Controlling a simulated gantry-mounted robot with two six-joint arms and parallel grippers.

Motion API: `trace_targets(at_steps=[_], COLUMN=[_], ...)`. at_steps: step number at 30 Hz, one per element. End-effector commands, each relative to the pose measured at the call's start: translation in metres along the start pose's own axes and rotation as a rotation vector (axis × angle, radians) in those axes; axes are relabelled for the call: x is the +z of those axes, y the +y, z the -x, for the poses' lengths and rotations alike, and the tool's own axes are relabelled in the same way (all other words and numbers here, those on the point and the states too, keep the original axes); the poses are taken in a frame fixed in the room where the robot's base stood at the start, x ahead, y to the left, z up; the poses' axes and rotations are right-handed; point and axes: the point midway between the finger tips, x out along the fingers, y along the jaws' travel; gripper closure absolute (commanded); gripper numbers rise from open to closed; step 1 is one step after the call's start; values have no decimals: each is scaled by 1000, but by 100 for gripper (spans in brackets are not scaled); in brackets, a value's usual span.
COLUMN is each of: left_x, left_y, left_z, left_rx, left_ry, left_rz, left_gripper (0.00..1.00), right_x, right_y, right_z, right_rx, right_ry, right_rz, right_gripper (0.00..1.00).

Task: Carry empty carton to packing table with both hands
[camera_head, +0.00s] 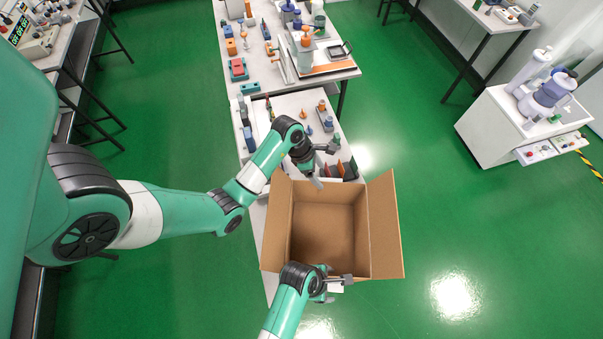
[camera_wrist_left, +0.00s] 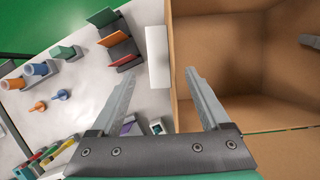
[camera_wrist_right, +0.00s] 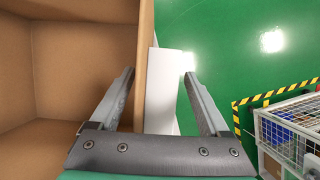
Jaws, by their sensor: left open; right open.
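The open brown carton (camera_head: 322,235) is empty, its flaps spread left and right, and sits at the near end of the white table (camera_head: 259,215). My left gripper (camera_head: 324,166) is open at the carton's far wall. In the left wrist view its fingers (camera_wrist_left: 158,73) stand on either side of that wall and a white piece (camera_wrist_left: 158,57) beside it. My right gripper (camera_head: 338,283) is open at the near wall. In the right wrist view its fingers (camera_wrist_right: 159,73) likewise flank the wall and another white piece (camera_wrist_right: 164,85). Contact with the walls cannot be told.
Small coloured parts and racks (camera_head: 325,115) stand on the table just beyond the carton. A white cabinet (camera_head: 490,130) with instruments is at the right. Green floor (camera_head: 480,240) is free right of the carton. A wire cage (camera_wrist_right: 290,130) shows in the right wrist view.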

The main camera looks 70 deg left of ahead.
Motion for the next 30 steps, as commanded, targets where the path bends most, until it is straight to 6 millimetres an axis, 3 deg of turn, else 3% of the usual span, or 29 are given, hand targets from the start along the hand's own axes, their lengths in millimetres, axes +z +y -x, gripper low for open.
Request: trace_targets(at_steps=[3,6,16,30], left_x=[0,0,0,0], left_y=[1,0,0,0], left_z=[24,36,42,42], left_rx=[3,1,-1,-1], left_ry=[-3,-2,0,0], left_rz=[-1,-1,-1,-1], left_gripper=[20,20,20,20], right_x=[0,0,0,0], right_y=[0,0,1,1], right_z=[0,0,8,107], right_rx=[0,0,2,4], right_ry=[0,0,-1,-2], right_rz=[0,0,0,0], right_gripper=[20,20,20,20])
